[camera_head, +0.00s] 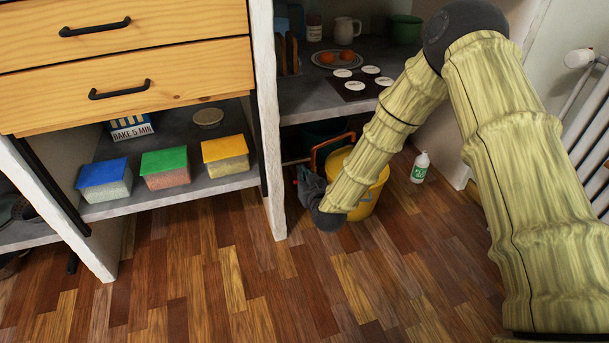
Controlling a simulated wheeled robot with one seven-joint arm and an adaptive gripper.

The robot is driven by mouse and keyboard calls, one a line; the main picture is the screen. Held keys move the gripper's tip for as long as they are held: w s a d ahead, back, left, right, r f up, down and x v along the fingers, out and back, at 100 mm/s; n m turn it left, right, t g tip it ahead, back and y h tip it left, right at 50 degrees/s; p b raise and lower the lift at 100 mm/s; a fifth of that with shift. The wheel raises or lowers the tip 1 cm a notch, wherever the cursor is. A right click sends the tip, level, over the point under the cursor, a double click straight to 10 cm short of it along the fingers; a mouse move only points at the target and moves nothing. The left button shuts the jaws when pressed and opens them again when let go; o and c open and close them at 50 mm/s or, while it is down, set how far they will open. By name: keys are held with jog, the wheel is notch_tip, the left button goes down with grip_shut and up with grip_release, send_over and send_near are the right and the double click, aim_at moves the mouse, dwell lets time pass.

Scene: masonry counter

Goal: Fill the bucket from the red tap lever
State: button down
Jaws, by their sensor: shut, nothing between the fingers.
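A yellow bucket (376,190) stands on the wooden floor under the counter, partly hidden behind my arm. An orange-red bent bar (333,146) shows just above and left of the bucket; I cannot tell whether it is the tap lever. My gripper (303,175) is a dark shape low at the left side of the bucket, below the orange-red bar. It is shut and empty. My arm hides the bucket's left part, and I cannot tell whether the gripper touches it. No tap spout or water is clear to see.
A white post (267,130) stands close left of my gripper. A white bottle with a green label (420,167) stands on the floor right of the bucket. A radiator (590,130) is at the far right. The front floor is clear.

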jog(key=shift+f+p, duration=0.1)
jog(key=shift+p, duration=0.4)
jog(key=shift+s+a+f+p, duration=0.1)
jog(key=shift+f+p, duration=0.2)
jog(key=shift+f, duration=0.2)
